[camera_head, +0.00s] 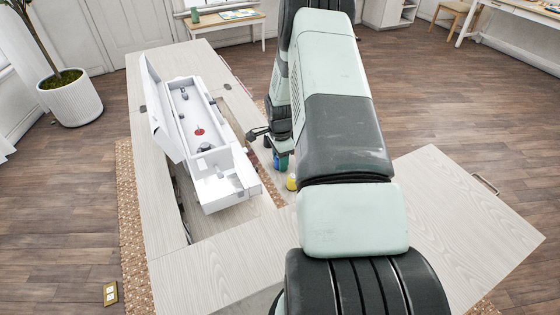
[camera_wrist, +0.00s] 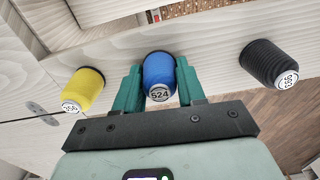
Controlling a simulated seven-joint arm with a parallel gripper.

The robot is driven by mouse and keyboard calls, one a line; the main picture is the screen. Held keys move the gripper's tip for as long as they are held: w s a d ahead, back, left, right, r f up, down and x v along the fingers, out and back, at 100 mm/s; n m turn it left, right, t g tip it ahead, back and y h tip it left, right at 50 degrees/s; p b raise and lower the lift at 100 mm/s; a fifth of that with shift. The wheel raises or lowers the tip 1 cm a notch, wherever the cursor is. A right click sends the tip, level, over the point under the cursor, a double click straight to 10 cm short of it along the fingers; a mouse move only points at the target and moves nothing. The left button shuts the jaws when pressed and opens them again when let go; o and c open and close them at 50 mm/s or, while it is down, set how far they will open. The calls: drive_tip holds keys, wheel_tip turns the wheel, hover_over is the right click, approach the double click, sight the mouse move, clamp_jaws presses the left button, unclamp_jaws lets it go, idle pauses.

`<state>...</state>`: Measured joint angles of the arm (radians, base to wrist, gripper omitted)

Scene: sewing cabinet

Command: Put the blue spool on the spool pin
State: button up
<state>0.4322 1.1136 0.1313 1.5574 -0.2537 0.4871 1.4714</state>
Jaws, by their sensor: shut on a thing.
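The blue spool (camera_wrist: 158,70), with a white label on its end, sits between the two green fingers of my gripper (camera_wrist: 158,66) in the wrist view. The fingers are shut on its sides. In the head view my gripper (camera_head: 279,157) is low over the cabinet top, to the right of the white sewing machine (camera_head: 225,190), partly hidden by my arm. The machine's top lid is open. In its long recess a small red disc (camera_head: 199,132) shows, possibly the base of the spool pin; the pin itself is too small to make out.
A yellow spool (camera_wrist: 84,90) stands left of the blue one in the wrist view, and a black spool (camera_wrist: 265,61) to its right. The yellow spool also shows in the head view (camera_head: 291,183). The machine's raised lid (camera_head: 160,105) stands along its left side.

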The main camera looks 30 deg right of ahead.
wheel_tip(320, 180, up, 9)
drive_tip(key=w+a+r, duration=0.8)
drive_tip(key=w+a, duration=0.5)
drive_tip(key=a, duration=0.1)
drive_tip(key=shift+a, duration=3.35)
drive_tip(key=shift+f, duration=0.8)
drive_tip(key=shift+s+f, duration=0.1)
drive_tip(key=o, duration=1.1)
